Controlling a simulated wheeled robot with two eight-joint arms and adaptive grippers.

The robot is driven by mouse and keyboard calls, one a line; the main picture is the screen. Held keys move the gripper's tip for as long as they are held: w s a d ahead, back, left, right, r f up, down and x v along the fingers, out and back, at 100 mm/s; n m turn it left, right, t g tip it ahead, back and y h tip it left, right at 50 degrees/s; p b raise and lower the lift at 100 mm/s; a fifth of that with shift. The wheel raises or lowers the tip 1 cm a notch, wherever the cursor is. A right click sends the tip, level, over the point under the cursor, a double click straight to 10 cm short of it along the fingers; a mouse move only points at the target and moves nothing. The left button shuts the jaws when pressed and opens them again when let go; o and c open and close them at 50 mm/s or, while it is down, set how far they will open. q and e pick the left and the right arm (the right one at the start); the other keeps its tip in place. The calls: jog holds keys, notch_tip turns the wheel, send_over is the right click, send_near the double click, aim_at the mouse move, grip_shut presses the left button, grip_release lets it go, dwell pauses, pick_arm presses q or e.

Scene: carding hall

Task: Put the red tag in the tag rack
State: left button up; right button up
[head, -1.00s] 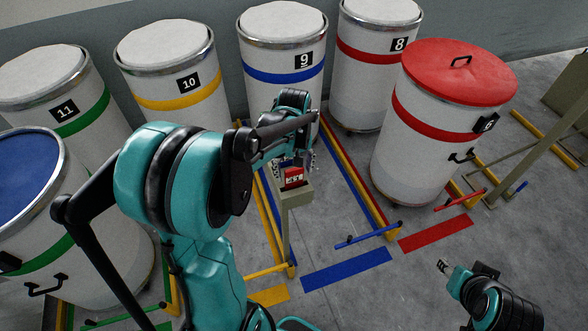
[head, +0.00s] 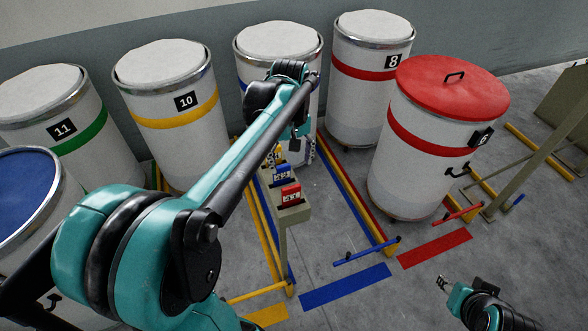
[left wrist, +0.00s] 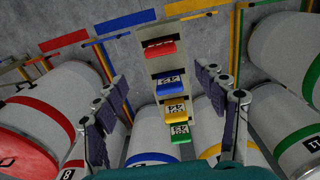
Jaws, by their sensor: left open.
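The red tag (head: 290,195) stands at the near end of the beige tag rack (head: 296,214). Blue (head: 282,173) and yellow tags stand behind it. The left wrist view shows the red tag (left wrist: 161,48) seated on the rack (left wrist: 152,65), in line with blue (left wrist: 169,86), yellow (left wrist: 175,113) and green (left wrist: 180,133) tags. My left gripper (left wrist: 168,100) is open and empty, its fingers wide apart on either side of the tag row in that view. In the head view my arm partly hides it. My right gripper (head: 441,284) is low at right, away from the rack; its jaw opening is unclear.
White drums with coloured bands stand behind the rack, among them number 10 (head: 165,88) and number 8 (head: 371,75). A red-lidded drum (head: 430,130) stands to the right. Coloured floor strips and low bars lie around the rack; grey floor is free in front.

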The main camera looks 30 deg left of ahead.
pick_arm(q)
jog(key=s+d+f+m+t, duration=0.4)
jog(key=s+d+m+t, duration=0.3)
jog(key=s+d+m, duration=0.2)
jog(key=shift+s+d+f+m, duration=0.25)
jog(key=shift+s+d+m, duration=0.15)
jog(key=shift+s+d, duration=0.55)
jog(key=shift+s+a, duration=0.1)
jog(key=shift+a, duration=0.05)
